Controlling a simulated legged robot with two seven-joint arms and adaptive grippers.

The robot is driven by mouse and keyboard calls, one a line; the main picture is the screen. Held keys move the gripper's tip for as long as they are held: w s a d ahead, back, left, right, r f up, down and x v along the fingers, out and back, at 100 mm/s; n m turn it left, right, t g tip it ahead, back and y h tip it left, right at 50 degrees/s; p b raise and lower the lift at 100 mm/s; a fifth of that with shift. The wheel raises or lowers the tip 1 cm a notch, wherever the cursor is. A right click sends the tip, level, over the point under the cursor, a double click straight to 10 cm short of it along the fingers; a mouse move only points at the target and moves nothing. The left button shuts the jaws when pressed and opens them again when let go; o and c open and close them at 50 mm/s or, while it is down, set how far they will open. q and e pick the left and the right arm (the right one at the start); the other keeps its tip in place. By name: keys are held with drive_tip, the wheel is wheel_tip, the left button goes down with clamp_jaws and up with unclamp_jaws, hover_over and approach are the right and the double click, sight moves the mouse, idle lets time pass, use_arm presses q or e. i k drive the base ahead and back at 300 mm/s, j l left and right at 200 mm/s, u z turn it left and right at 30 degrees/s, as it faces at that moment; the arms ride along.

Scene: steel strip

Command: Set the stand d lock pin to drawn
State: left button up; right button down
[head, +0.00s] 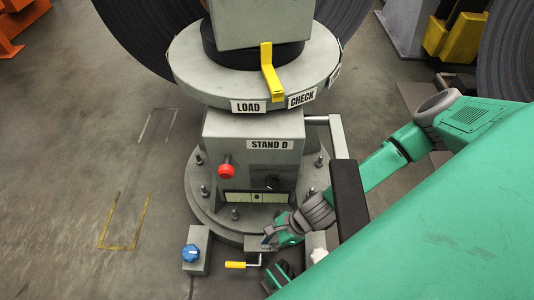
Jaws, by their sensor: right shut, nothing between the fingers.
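Stand D is a grey pedestal (225,137) with a "STAND D" label on its front. A red knob (227,170) on a short stem sticks out of the front's left side; it looks like the lock pin, but its setting cannot be told. A black knob (271,183) sits right of it, below a small dark label. My right gripper (267,241) is low at the front of the round base, below and right of the red knob and apart from it. It is shut and empty.
A round plate (205,75) with "LOAD" and "CHECK" labels and a yellow pointer (268,75) tops the pedestal. A blue knob (190,253) on a grey box and a yellow-handled crank (236,265) stand in front. A dark bar (349,198) rises at right. Left floor is open.

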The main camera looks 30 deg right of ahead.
sight(226, 171)
drive_tip(key=k+j, duration=0.15)
drive_tip(key=k, duration=0.35)
drive_tip(key=k+j, duration=0.15)
drive_tip(key=k, duration=0.35)
